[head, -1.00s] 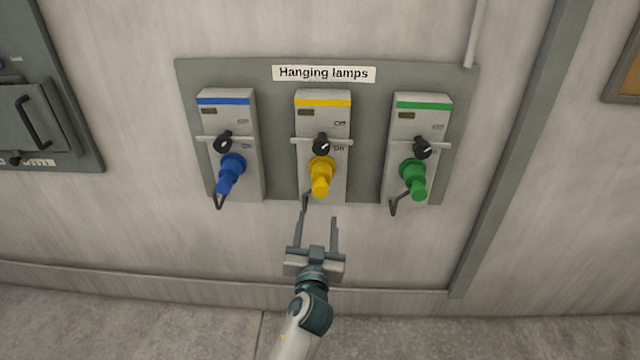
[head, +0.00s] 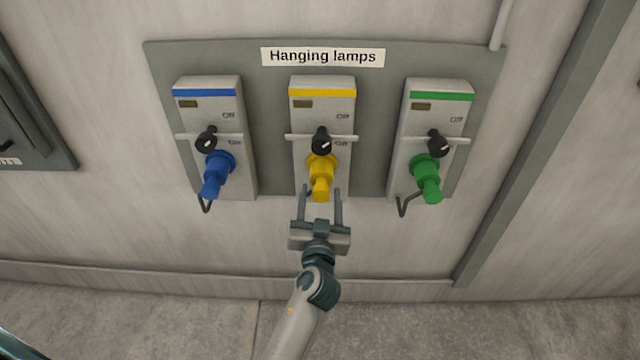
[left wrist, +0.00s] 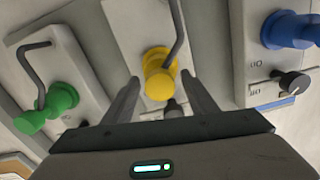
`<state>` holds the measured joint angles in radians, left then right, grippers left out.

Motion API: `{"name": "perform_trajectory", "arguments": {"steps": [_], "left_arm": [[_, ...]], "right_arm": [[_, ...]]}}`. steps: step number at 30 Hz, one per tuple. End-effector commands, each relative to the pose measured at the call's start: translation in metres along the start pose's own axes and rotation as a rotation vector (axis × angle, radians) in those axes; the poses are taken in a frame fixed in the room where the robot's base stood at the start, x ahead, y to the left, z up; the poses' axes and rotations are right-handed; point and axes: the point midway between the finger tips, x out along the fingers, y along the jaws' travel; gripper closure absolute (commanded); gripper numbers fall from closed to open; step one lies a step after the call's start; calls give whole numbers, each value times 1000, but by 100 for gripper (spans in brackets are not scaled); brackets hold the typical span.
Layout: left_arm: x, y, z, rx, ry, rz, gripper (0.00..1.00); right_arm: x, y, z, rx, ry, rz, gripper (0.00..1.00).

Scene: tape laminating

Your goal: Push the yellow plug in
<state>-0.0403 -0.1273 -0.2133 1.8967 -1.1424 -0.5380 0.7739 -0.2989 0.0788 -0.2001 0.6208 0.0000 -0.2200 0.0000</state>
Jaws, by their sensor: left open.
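The yellow plug (head: 321,178) sits in the middle socket box (head: 322,110), below its black knob (head: 321,141). My left gripper (head: 322,192) is open, with its two fingertips on either side of the plug's lower end. In the left wrist view the yellow plug (left wrist: 159,75) shows between the spread fingers (left wrist: 160,88), and a grey cable hook passes over it. I cannot tell whether the fingers touch the plug. My right gripper is not in view.
A blue plug (head: 216,174) in the left box and a green plug (head: 426,178) in the right box flank the middle one. All are on a grey panel (head: 270,140) labelled "Hanging lamps". The wall below the panel is clear.

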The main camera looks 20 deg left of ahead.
Motion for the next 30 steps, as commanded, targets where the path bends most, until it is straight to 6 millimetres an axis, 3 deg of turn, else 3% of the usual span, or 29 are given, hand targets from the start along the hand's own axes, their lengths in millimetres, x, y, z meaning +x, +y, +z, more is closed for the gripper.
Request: {"name": "perform_trajectory", "arguments": {"steps": [13,20,25,30], "left_arm": [[-2,1,0,0,0,-1,47],[-2,0,0,0,0,-1,100],[3,1,0,0,1,-2,100],[25,1,1,0,2,-3,100]], "right_arm": [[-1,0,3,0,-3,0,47],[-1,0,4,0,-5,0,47],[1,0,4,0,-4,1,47],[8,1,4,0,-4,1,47]]}}
